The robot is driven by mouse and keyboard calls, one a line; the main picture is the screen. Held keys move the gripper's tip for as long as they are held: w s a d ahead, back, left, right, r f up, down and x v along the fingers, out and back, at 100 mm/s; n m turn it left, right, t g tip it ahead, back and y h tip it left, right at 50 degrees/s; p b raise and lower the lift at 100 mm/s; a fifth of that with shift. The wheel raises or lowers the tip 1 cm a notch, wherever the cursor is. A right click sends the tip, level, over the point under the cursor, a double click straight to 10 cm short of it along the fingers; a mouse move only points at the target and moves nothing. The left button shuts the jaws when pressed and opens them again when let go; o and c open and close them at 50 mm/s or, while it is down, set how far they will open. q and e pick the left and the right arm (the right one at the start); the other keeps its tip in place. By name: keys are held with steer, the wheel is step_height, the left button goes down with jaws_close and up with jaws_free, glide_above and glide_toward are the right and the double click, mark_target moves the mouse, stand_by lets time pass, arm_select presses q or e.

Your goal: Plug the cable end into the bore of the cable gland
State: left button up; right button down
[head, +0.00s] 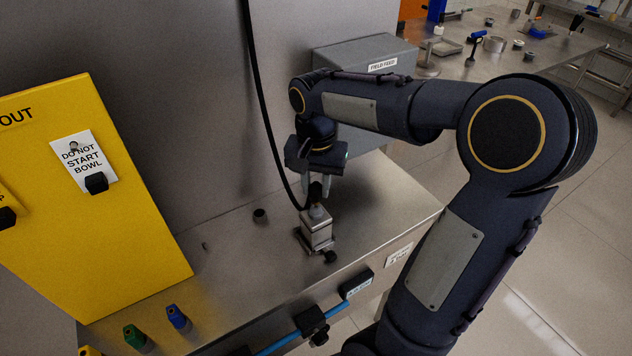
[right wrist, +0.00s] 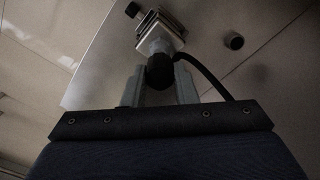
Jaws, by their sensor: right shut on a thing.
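A black cable (head: 265,110) hangs from the top and curves down to its end at my right gripper (head: 316,192). The right gripper is shut on the black cable end (head: 315,190), directly above the cable gland (head: 317,212). The gland is a light grey fitting on top of a small metal block on the steel bench. In the right wrist view the cable end (right wrist: 160,72) sits between the fingers, against or just over the gland (right wrist: 155,45). The bore is hidden, so I cannot tell whether the end is inside. My left gripper is not in view.
A grey FIELD FEED box (head: 365,60) stands behind my right arm. A yellow panel (head: 90,200) is at left. A small black cylinder (head: 260,215) and a black knob (head: 330,257) are near the block. The steel bench (head: 215,270) is mostly clear left of the block.

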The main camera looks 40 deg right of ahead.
steer(key=shift+f+b, duration=0.55)
steer(key=shift+f, duration=0.25)
stand_by(0.4)
steer(key=shift+f+b, duration=0.4)
steer(key=shift+f, duration=0.15)
steer(key=c, duration=1.1)
jaws_free()
step_height(320, 180, up, 7)
steer(key=shift+r, duration=0.2)
steer(key=shift+r+p, duration=0.6)
steer(key=shift+r, duration=0.1)
step_height(320, 180, up, 3)
steer(key=p, duration=0.3)
steer(key=shift+r, duration=0.1)
